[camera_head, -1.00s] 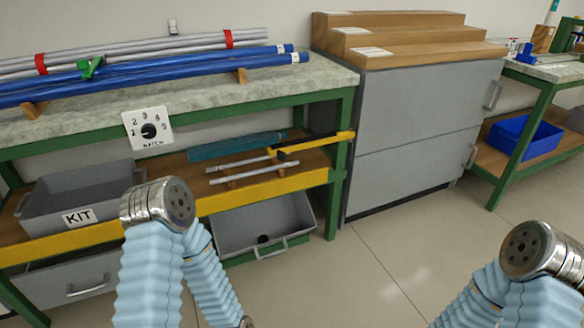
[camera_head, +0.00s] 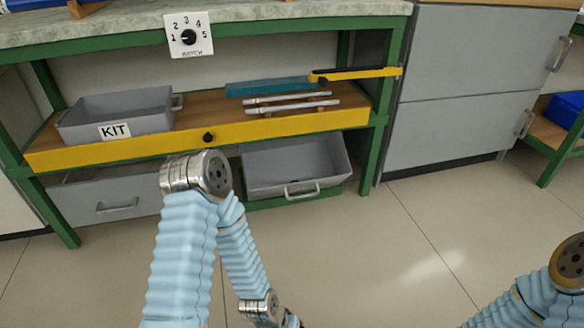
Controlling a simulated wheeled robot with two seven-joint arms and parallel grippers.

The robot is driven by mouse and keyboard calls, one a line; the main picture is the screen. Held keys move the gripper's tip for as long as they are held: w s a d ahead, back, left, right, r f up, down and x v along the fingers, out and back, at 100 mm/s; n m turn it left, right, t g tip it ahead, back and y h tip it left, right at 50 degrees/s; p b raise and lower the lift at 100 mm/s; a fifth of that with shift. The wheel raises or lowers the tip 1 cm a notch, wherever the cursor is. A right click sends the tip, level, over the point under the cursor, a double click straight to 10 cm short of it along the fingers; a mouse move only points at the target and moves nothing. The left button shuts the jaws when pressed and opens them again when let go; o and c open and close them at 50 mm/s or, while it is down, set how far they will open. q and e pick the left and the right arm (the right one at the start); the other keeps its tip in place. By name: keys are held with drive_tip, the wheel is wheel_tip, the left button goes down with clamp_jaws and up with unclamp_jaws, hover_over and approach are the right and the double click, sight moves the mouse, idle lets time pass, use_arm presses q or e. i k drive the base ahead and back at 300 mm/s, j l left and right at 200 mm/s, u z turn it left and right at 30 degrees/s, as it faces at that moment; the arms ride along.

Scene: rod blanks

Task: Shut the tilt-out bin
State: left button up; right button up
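The tilt-out bin (camera_head: 270,185) is a grey bin under the workbench, right of centre in the head view. It is tilted open, with its inside showing and a metal handle (camera_head: 302,192) on its front. My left arm stands in front of the bench, just left of the bin, and does not appear to touch it. Part of my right arm shows at the lower right, far from the bin. Neither gripper's fingers are in view.
Above, a yellow-edged shelf (camera_head: 100,152) holds a grey KIT tray (camera_head: 140,118) and several rods. A grey cabinet (camera_head: 450,120) stands to the right. The tiled floor (camera_head: 400,250) in front is clear.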

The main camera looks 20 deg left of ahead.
sight(319, 162)
drive_tip(key=i+l, duration=0.1)
drive_tip(key=l, duration=0.7)
drive_tip(key=i+l+u, duration=0.1)
drive_tip(key=l, duration=0.3)
drive_tip(key=i, duration=0.05)
